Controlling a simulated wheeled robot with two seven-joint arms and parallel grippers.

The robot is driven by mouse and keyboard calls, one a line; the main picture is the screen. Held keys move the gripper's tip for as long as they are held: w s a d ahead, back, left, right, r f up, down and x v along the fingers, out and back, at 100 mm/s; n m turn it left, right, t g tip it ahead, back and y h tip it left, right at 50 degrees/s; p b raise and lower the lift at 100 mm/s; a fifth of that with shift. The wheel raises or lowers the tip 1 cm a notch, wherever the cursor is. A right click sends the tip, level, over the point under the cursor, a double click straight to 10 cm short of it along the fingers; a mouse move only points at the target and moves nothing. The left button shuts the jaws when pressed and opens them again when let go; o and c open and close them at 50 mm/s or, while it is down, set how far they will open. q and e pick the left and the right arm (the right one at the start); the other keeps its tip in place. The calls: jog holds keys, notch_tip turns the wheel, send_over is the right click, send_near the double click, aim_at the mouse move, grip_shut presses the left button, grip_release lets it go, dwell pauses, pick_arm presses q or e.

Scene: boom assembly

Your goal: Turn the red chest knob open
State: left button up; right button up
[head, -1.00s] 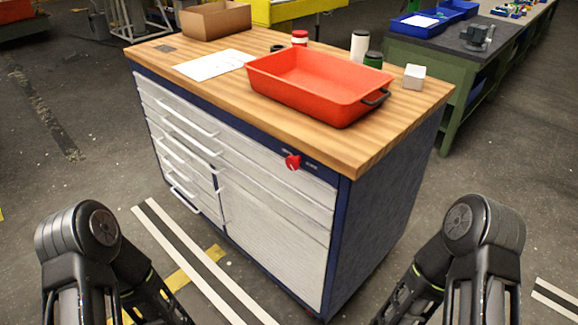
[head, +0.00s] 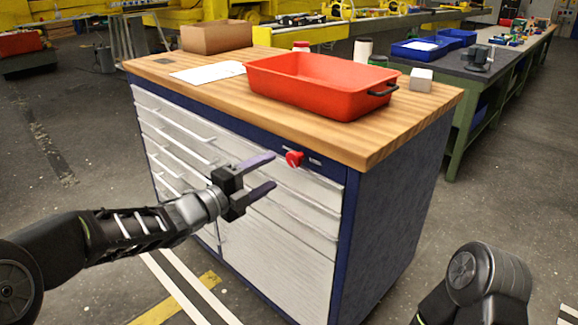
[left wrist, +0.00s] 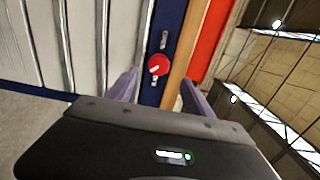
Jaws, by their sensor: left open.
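The red knob (head: 294,158) sits on the blue strip at the top front of the tool chest (head: 352,215), near its right corner. It also shows in the left wrist view (left wrist: 158,64), between and beyond the fingers. A white mark runs across its face there. My left gripper (head: 269,172) is open and empty. Its two purple fingers point toward the knob from the left and a little below, apart from it. In the left wrist view the fingers (left wrist: 160,90) stand on either side of the knob's line. My right gripper is not in view; only my right arm shows.
A red tray (head: 320,85) with dark handles rests on the wooden top, above the knob. A cardboard box (head: 214,37), a paper sheet and a small grey block (head: 421,78) are also there. Drawer handles stick out below the strip. A green workbench (head: 462,120) stands behind right.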

aim_at(291, 161)
pick_arm(q)
jog(key=shift+x, duration=3.9)
jog(key=shift+f, duration=0.15)
grip_shut()
